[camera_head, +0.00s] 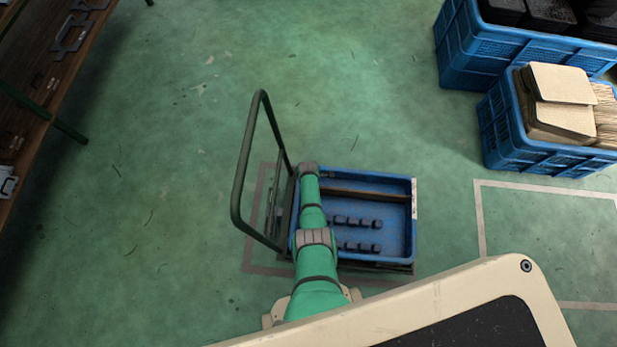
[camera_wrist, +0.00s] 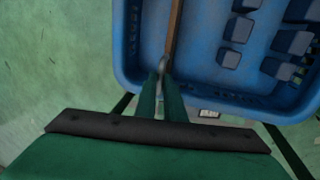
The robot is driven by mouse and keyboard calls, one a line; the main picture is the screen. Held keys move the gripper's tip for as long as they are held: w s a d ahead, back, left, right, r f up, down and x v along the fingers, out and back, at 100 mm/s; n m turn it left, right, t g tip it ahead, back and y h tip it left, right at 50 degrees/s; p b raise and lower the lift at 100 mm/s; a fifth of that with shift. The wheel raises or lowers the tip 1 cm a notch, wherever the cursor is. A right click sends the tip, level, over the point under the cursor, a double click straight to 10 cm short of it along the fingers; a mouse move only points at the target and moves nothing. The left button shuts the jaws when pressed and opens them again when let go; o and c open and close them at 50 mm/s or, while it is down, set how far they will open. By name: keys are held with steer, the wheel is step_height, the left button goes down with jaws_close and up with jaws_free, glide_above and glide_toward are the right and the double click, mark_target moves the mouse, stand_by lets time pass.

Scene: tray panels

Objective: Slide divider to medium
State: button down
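The divider (camera_head: 368,195) is a thin brown bar running across the blue tray (camera_head: 413,215) near its far side in the head view. In the wrist view the divider (camera_wrist: 174,28) runs up from my fingertips. My gripper (camera_wrist: 163,66) has its two green fingers close together at the near end of the divider, by the tray wall, and looks shut on it. In the head view my arm hides the fingertips and the tray's left end.
Several dark blocks (camera_head: 357,222) stand in rows on the tray floor, on the near side of the divider. The tray sits on a cart with an upright green handle (camera_head: 243,170) at left. Blue crates (camera_head: 497,128) stand at upper right. The green floor around is mostly clear.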

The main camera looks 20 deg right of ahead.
steer(key=c, duration=2)
jaws_free()
steer(key=shift+s+d, duration=0.1)
steer(key=shift+s, duration=0.25)
steer(key=shift+o, duration=0.8)
steer(key=shift+s+a, duration=0.15)
steer(key=shift+a, duration=0.2)
step_height(320, 180, up, 10)
steer(key=s+a, duration=0.1)
steer(key=s, duration=0.1)
steer(key=shift+r, duration=0.25)
steer(key=shift+a, duration=0.15)
